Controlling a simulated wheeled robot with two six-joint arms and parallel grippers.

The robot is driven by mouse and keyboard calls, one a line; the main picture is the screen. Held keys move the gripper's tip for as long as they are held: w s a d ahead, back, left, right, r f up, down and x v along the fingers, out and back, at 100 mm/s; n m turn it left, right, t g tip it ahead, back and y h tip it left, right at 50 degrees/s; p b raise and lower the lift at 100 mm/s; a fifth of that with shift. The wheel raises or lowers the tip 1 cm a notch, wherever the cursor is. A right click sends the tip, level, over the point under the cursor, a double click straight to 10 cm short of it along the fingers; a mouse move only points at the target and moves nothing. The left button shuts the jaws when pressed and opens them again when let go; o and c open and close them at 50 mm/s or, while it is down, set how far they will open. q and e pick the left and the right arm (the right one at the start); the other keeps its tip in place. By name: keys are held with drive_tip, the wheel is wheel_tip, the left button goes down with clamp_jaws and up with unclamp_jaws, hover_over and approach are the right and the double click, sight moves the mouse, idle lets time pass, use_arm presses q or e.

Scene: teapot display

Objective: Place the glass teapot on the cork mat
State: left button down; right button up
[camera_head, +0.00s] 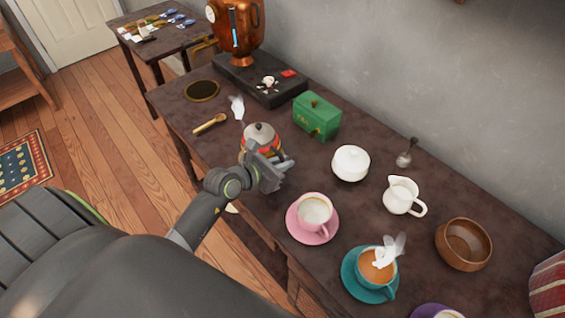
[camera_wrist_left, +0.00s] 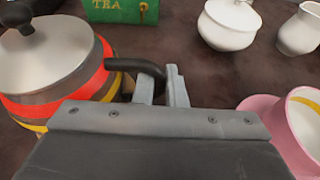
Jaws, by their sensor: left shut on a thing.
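The teapot (camera_head: 259,135) has a grey lid with a dark knob and red and yellow bands; in the left wrist view it fills the left side (camera_wrist_left: 55,65). My left gripper (camera_head: 274,158) is at its right side, shut on its black handle (camera_wrist_left: 138,67), with the fingers (camera_wrist_left: 163,85) around the handle's end. I cannot tell whether the teapot's base touches the table. A dark round mat (camera_head: 202,90) with a tan rim, which may be the cork mat, lies bare at the far left of the table. My right gripper is not in view.
A spoon (camera_head: 210,123) and a white wisp-like thing (camera_head: 237,107) lie between teapot and mat. A green tea box (camera_head: 317,116), white lidded bowl (camera_head: 350,163) and pink cup (camera_head: 314,211) stand nearby. A copper urn (camera_head: 236,25) stands on a black base behind the mat.

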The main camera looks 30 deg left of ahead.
use_arm(q)
drive_tip(key=shift+r, duration=0.1)
drive_tip(key=c, duration=1.8)
unclamp_jaws()
drive_tip(key=shift+c, duration=0.2)
drive_tip(key=o, duration=0.3)
drive_tip(key=shift+o, duration=0.2)
drive_tip(key=shift+s, duration=0.2)
drive_tip(key=v, duration=1.1)
drive_tip(key=shift+s+r+p, duration=0.2)
drive_tip(key=shift+s+p, duration=0.15)
drive_tip(key=shift+s, duration=0.05)
drive_tip(key=shift+a, duration=0.1)
